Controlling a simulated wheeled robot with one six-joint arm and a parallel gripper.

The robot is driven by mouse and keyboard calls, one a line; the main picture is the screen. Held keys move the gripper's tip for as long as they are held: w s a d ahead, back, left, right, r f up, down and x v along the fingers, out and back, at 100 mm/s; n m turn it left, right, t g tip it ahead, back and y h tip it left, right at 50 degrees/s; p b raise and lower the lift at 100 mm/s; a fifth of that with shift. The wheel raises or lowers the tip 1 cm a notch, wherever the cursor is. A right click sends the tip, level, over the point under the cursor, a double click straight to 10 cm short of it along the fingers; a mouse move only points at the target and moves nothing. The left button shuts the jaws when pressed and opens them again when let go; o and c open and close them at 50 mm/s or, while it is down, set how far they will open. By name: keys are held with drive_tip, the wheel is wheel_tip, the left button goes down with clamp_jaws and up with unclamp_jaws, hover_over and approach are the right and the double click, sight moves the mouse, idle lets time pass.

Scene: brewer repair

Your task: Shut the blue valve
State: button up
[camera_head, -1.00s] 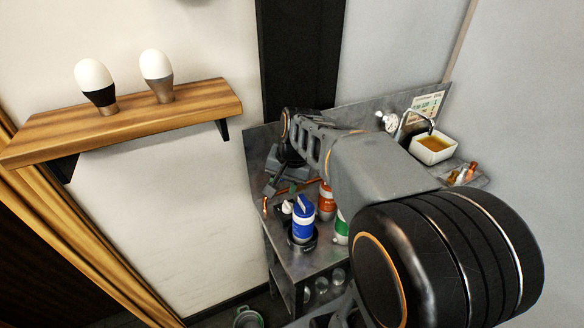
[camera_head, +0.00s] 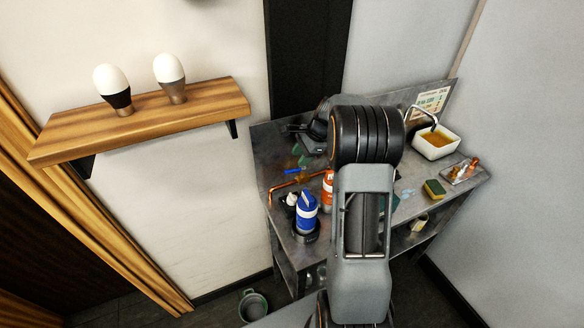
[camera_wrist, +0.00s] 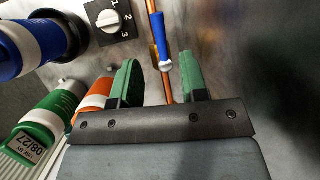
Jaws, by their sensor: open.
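The blue valve (camera_wrist: 158,36) has a blue handle with a white ball at one end. In the wrist view the handle lies along the copper pipe (camera_wrist: 168,88), nearly in line with it. In the head view the blue valve (camera_head: 292,171) shows small, above the bent copper pipe (camera_head: 284,185). My gripper (camera_wrist: 159,62) is open and empty, with green fingers to the left and right of the pipe. The white ball appears between the fingertips and the blue handle beyond them. I cannot tell whether a finger touches the valve. In the head view my arm hides part of the bench.
A blue canister (camera_head: 306,212) and an orange canister (camera_head: 328,187) stand near the pipe. A green canister (camera_wrist: 45,122) and a numbered dial (camera_wrist: 113,20) are left in the wrist view. A sponge (camera_head: 434,189) and white basin (camera_head: 436,146) are at the bench's right.

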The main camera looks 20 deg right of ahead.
sight(295, 171)
drive_tip(key=x, duration=0.6)
drive_tip(key=shift+w+a+f+p, duration=0.1)
drive_tip(key=shift+a+f+p, duration=0.1)
drive_tip(key=shift+f+p, duration=0.15)
drive_tip(key=shift+c, duration=0.3)
drive_tip(key=shift+r, duration=0.1)
clamp_jaws()
